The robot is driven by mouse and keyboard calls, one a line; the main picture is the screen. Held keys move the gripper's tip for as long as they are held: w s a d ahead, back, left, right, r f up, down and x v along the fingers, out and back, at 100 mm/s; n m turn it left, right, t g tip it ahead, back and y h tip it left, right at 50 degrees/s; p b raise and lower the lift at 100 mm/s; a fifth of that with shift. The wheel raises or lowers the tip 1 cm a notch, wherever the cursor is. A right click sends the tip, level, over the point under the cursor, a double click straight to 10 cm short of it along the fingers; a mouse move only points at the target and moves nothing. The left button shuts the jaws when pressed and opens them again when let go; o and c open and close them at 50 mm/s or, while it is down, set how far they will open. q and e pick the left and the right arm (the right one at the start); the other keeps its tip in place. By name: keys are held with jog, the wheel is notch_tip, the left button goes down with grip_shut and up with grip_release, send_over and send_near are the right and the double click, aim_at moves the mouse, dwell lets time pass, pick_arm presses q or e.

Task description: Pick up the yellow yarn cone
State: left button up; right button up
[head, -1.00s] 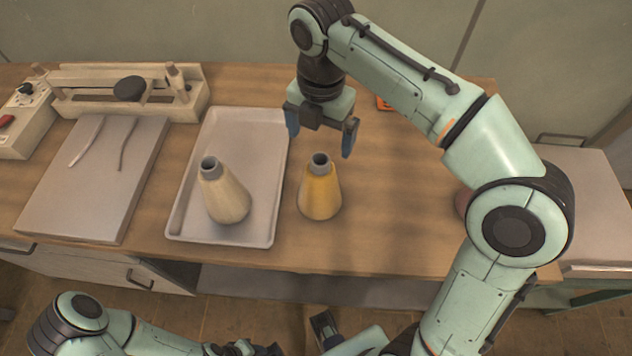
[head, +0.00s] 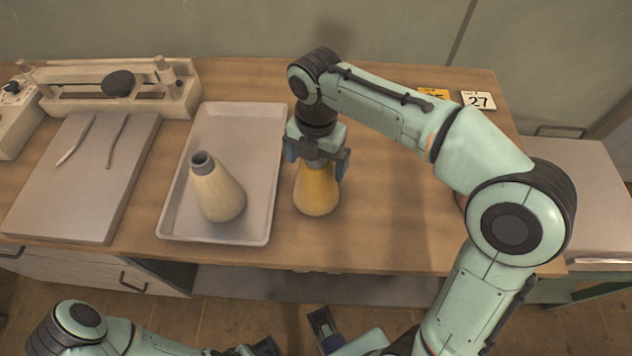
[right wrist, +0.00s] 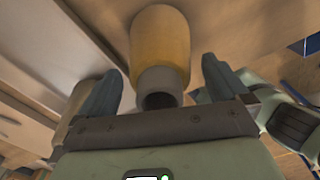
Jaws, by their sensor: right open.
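The yellow yarn cone (head: 317,193) stands upright on the wooden table, just right of the tray. My right gripper (head: 316,167) is directly over it, pointing down, with its fingers on either side of the cone's top. In the right wrist view the yellow cone (right wrist: 160,40) has its grey tip between the open fingers of the right gripper (right wrist: 162,82), with a gap on each side.
A cream yarn cone (head: 217,192) stands in the grey tray (head: 262,150) close to the left. A flat board (head: 75,190) with two thin tools lies further left, before a wooden device (head: 75,92). A yellow card (head: 433,93) and a card reading 27 (head: 478,100) are at the back right.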

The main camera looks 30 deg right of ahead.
jog(key=shift+r, duration=0.1)
jog(key=c, duration=1.8)
